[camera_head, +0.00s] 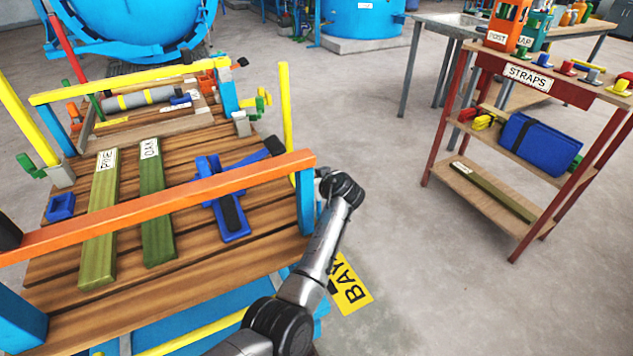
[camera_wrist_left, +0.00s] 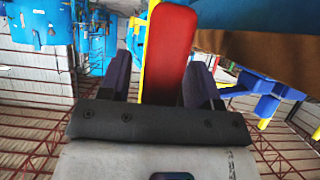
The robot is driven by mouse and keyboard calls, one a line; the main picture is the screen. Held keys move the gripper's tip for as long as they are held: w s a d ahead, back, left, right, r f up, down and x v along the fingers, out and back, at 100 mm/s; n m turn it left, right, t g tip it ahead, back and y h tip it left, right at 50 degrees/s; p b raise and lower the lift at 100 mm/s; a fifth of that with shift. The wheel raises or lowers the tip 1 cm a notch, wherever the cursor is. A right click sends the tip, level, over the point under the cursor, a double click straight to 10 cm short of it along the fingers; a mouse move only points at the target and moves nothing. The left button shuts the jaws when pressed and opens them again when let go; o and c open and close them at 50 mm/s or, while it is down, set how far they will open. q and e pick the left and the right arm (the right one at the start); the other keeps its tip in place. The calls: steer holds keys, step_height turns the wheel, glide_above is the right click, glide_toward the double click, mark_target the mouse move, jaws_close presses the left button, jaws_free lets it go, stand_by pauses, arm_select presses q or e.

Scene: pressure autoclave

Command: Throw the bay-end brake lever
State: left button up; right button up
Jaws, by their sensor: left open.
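In the left wrist view a red, round-ended lever or handle (camera_wrist_left: 171,50) with a yellow edge stands between the two dark fingers of my left gripper (camera_wrist_left: 160,82). The fingers are apart, with a gap visible beside the red piece. In the head view one grey arm of mine reaches up from the bottom to the right end of the wooden cart (camera_head: 285,225). Its fingers are hidden there, and I cannot make out a lever at that end. A red bar (camera_head: 62,42) leans at the cart's far left. My right gripper does not show.
An orange rail (camera_head: 170,203) and blue corner posts edge the cart. Green bars (camera_head: 157,215) and a blue clamp-like tool (camera_head: 228,205) lie on its deck. A yellow BAY sign (camera_head: 352,291) is on the floor. A straps rack (camera_head: 515,165) stands right, across clear floor.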

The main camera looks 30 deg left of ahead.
arm_select(q)
steer(key=p+v, duration=0.6)
steer(key=v, duration=0.8)
steer(key=shift+p, duration=0.3)
steer(key=shift+a, duration=0.1)
steer(key=shift+c, duration=0.3)
